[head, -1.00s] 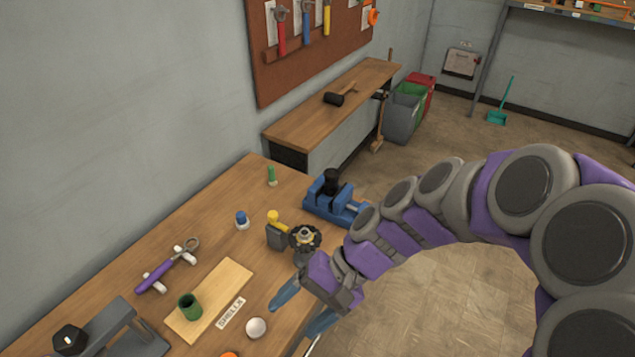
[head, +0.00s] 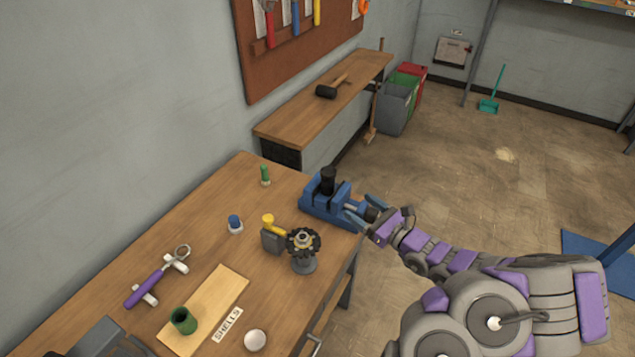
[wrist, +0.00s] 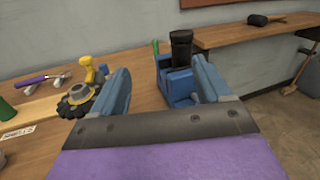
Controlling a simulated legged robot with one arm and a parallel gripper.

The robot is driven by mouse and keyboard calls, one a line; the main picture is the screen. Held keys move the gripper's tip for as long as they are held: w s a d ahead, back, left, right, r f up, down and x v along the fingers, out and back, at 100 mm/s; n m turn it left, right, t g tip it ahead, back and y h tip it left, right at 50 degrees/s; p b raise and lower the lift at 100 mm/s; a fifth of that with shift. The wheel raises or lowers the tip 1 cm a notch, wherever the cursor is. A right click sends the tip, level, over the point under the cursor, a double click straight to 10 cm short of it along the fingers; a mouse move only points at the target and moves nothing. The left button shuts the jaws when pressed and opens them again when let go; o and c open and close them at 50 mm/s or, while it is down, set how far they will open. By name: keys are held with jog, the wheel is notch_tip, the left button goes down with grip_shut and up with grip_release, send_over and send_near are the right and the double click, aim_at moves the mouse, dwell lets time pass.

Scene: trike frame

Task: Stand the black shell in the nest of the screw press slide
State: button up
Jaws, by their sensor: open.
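The black shell (head: 328,180) stands upright in the blue screw press (head: 322,205) near the bench's right edge. Its lower end is hidden by the press, so its exact seating cannot be told. My gripper (head: 363,208) is open at the press's right end. Its blue fingers are around or beside the dark screw end (head: 373,213); contact cannot be told. In the wrist view, the black shell (wrist: 181,48) and blue press (wrist: 178,85) show beyond and between the open fingers (wrist: 162,82).
A black toothed wheel on a stand (head: 303,245) and a yellow-handled grey block (head: 272,236) stand left of the press. A green shell (head: 183,321) is on the wooden board (head: 225,290) labelled SHELLS. A white ball (head: 255,340) sits near the front edge.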

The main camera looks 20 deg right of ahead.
notch_tip(320, 180, down, 2)
jog(key=d+f+m+h, duration=0.1)
jog(key=d+m+h, duration=0.1)
jog(key=d, duration=0.1)
jog(key=b, duration=0.3)
send_near(333, 181)
jog(key=x, duration=0.5)
jog(key=shift+w+a, duration=0.15)
jog(key=shift+a, duration=0.1)
jog(key=x, duration=0.1)
jog(key=b+x, duration=0.1)
jog(key=x, duration=0.1)
jog(key=b+x, duration=0.1)
jog(key=shift+w+f, duration=0.25)
jog(key=shift+w, duration=0.1)
jog(key=shift+w+r, duration=0.15)
jog(key=shift+w, duration=0.2)
jog(key=c, duration=1.4)
